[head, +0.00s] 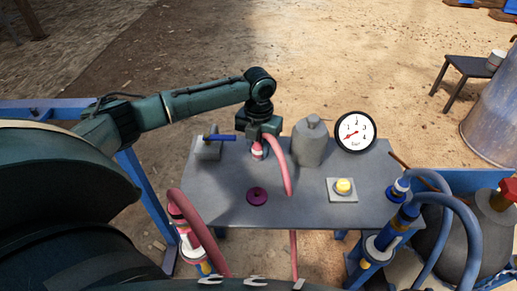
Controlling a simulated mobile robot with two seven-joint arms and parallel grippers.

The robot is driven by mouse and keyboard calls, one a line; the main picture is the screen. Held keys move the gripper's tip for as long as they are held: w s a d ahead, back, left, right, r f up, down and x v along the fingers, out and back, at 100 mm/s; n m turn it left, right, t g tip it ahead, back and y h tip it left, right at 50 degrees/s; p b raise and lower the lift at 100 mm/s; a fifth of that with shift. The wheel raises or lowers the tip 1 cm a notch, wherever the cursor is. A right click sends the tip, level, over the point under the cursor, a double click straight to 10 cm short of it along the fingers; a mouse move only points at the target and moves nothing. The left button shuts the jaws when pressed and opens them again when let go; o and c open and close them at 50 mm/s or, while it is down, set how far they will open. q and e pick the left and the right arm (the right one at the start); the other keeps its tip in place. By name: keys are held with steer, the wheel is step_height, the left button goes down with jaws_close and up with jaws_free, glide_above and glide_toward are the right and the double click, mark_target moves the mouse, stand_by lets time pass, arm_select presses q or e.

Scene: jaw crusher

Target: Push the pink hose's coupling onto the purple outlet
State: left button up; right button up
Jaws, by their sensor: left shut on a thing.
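The pink hose (279,165) ends in a pink-and-white coupling (258,151) above the grey table. My left gripper (262,136) is shut on the coupling end of the hose and partly hides it. The hose arches out of the gripper to the right and drops past the table's front edge. The purple outlet (257,195) is a round disc on the tabletop, nearer to me than the coupling. The coupling is apart from the outlet. My right gripper is not in view.
The grey table (222,195) also bears a blue-handled block (209,149), a grey bottle-like vessel (311,143), a dial gauge (355,132) and a yellow button (343,186). Another pink hose (200,232) stands at left, blue hoses (466,225) at right. The tabletop around the outlet is mostly clear.

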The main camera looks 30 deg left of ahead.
arm_select(q)
step_height(320, 180, up, 10)
steer(key=p, duration=0.2)
steer(key=shift+f+p, duration=0.15)
steer(key=shift+p, duration=0.2)
steer(key=shift+r, duration=0.2)
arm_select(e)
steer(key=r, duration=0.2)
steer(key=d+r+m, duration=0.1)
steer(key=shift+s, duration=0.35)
